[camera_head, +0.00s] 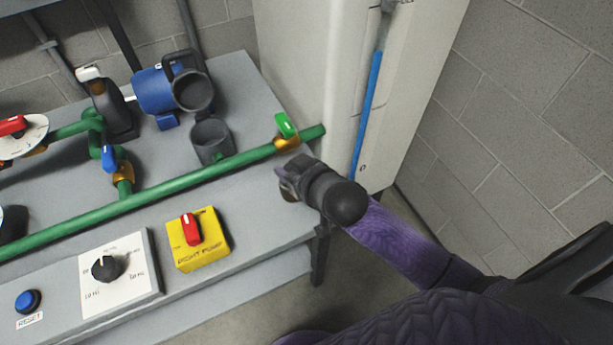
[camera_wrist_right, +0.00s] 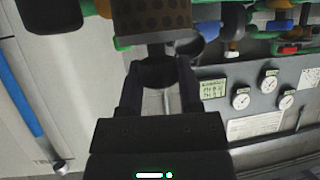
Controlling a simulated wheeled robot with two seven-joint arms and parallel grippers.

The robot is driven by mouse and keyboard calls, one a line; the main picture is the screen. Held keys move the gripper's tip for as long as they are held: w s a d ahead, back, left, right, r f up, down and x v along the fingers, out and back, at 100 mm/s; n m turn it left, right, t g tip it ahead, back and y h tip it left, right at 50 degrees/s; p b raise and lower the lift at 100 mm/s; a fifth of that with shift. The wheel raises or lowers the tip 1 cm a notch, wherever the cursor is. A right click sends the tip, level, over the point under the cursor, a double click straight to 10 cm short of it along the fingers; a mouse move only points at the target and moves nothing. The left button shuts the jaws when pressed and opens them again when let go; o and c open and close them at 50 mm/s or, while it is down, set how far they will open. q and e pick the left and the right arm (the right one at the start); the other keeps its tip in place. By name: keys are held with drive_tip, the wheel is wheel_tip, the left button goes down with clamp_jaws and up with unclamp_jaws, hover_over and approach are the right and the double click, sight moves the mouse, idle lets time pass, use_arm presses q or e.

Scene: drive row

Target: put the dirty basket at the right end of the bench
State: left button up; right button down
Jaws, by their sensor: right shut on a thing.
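A brown basket (camera_wrist_right: 152,14) with dark holes shows at the top of the right wrist view, cut off by the frame edge. My right gripper (camera_wrist_right: 158,78) is shut on its dark lower part. In the head view my right gripper (camera_head: 290,180) is over the right end of the grey bench (camera_head: 265,215), close to the green pipe. The basket is mostly hidden behind my wrist there, and I cannot tell whether it touches the bench. My left gripper is not in view.
A dark grey open pot (camera_head: 211,140) stands behind the green pipe (camera_head: 170,186). A valve with a green handle (camera_head: 286,125) is beside my gripper. A blue pump (camera_head: 158,92) is at the back. A yellow switch box (camera_head: 198,240) sits in front; a pale cabinet (camera_head: 300,70) stands behind.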

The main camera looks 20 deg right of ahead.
wheel_tip(320, 180, down, 5)
drive_tip(key=shift+f+b, duration=0.1)
drive_tip(key=shift+b, duration=1)
drive_tip(key=shift+r, duration=0.25)
drive_tip(key=shift+f, duration=0.15)
drive_tip(key=shift+c, duration=1.4)
unclamp_jaws()
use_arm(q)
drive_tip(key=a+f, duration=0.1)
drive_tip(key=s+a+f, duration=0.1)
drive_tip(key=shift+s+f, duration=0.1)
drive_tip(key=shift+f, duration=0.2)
